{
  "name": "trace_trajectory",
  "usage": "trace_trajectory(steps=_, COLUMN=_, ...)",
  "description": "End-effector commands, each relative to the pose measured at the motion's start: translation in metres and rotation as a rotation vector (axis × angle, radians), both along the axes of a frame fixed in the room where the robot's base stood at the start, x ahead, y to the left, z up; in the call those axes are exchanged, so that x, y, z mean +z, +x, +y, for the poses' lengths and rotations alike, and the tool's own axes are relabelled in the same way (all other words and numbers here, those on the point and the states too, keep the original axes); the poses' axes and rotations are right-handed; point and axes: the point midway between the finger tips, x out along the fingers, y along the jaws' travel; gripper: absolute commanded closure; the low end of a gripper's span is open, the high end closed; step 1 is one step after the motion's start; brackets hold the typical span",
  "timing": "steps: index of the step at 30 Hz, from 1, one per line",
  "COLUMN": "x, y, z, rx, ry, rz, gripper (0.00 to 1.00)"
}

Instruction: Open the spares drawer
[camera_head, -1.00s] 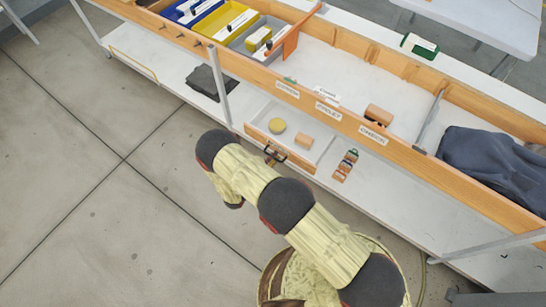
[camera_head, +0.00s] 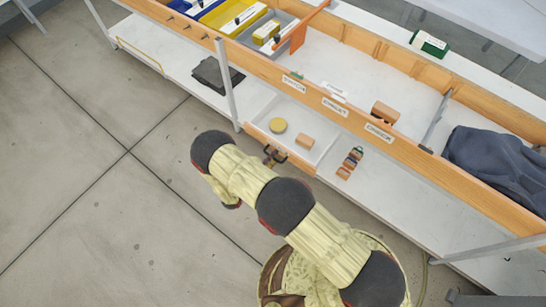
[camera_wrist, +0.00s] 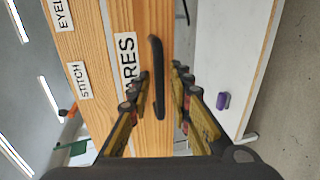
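The spares drawer (camera_head: 262,135) stands pulled out below the bench top in the head view. It holds a round yellow thing (camera_head: 278,126) and a small tan block (camera_head: 305,141). Its wooden front (camera_wrist: 150,20) fills the middle of the wrist view, with a partly covered label ending in "ARES" (camera_wrist: 127,60). A dark bar handle (camera_wrist: 157,80) is on that front. My gripper (camera_wrist: 160,72) has its fingers on either side of the handle, with gaps showing. Contact with the handle cannot be told. In the head view my gripper (camera_head: 274,157) is small at the drawer front.
The lower shelf (camera_head: 390,195) carries a small stack of coloured blocks (camera_head: 350,163) right of the drawer and a dark folded thing (camera_head: 218,74) to the left. A bench leg (camera_head: 229,90) stands left of the drawer. The floor (camera_head: 110,190) at left is clear.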

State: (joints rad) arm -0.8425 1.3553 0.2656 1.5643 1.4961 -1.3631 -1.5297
Motion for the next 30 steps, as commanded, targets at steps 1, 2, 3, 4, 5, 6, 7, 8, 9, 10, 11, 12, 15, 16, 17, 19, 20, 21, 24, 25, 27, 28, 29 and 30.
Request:
trace_trajectory(steps=1, x=0.0, y=0.0, z=0.0, rx=0.0, ry=0.0, rz=0.0, gripper=0.76)
trace_trajectory(steps=2, x=0.0, y=0.0, z=0.0, rx=0.0, ry=0.0, rz=0.0, gripper=0.76)
trace_trajectory(steps=3, x=0.0, y=0.0, z=0.0, rx=0.0, ry=0.0, rz=0.0, gripper=0.76)
trace_trajectory(steps=4, x=0.0, y=0.0, z=0.0, rx=0.0, ry=0.0, rz=0.0, gripper=0.76)
trace_trajectory(steps=5, x=0.0, y=0.0, z=0.0, rx=0.0, ry=0.0, rz=0.0, gripper=0.76)
trace_trajectory(steps=6, x=0.0, y=0.0, z=0.0, rx=0.0, ry=0.0, rz=0.0, gripper=0.76)
trace_trajectory(steps=7, x=0.0, y=0.0, z=0.0, rx=0.0, ry=0.0, rz=0.0, gripper=0.76)
trace_trajectory(steps=8, x=0.0, y=0.0, z=0.0, rx=0.0, ry=0.0, rz=0.0, gripper=0.76)
trace_trajectory(steps=9, x=0.0, y=0.0, z=0.0, rx=0.0, ry=0.0, rz=0.0, gripper=0.76)
trace_trajectory(steps=10, x=0.001, y=-0.001, z=0.001, rx=0.0, ry=0.0, rz=0.0, gripper=0.76)
trace_trajectory(steps=11, x=0.001, y=-0.002, z=0.002, rx=0.001, ry=0.0, rz=0.0, gripper=0.76)
trace_trajectory(steps=12, x=0.001, y=-0.004, z=0.004, rx=0.002, ry=0.0, rz=0.0, gripper=0.76)
trace_trajectory(steps=15, x=0.004, y=-0.013, z=0.012, rx=0.003, ry=0.0, rz=-0.001, gripper=0.76)
trace_trajectory(steps=16, x=0.005, y=-0.017, z=0.015, rx=0.004, ry=0.0, rz=-0.001, gripper=0.76)
trace_trajectory(steps=17, x=0.006, y=-0.021, z=0.019, rx=0.005, ry=0.0, rz=-0.001, gripper=0.76)
trace_trajectory(steps=19, x=0.009, y=-0.032, z=0.028, rx=0.006, ry=0.0, rz=-0.002, gripper=0.76)
trace_trajectory(steps=20, x=0.011, y=-0.037, z=0.031, rx=0.005, ry=0.0, rz=-0.001, gripper=0.76)
trace_trajectory(steps=21, x=0.012, y=-0.043, z=0.037, rx=0.006, ry=0.0, rz=-0.002, gripper=0.76)
trace_trajectory(steps=24, x=0.017, y=-0.059, z=0.049, rx=0.005, ry=0.001, rz=-0.002, gripper=0.76)
trace_trajectory(steps=25, x=0.018, y=-0.063, z=0.052, rx=0.005, ry=0.0, rz=-0.001, gripper=0.76)
trace_trajectory(steps=27, x=0.02, y=-0.073, z=0.058, rx=0.004, ry=0.0, rz=0.0, gripper=0.76)
trace_trajectory(steps=28, x=0.021, y=-0.076, z=0.061, rx=0.004, ry=0.0, rz=0.0, gripper=0.76)
trace_trajectory(steps=29, x=0.021, y=-0.079, z=0.063, rx=0.003, ry=-0.001, rz=-0.001, gripper=0.76)
trace_trajectory(steps=30, x=0.022, y=-0.083, z=0.066, rx=0.002, ry=-0.001, rz=0.0, gripper=0.76)
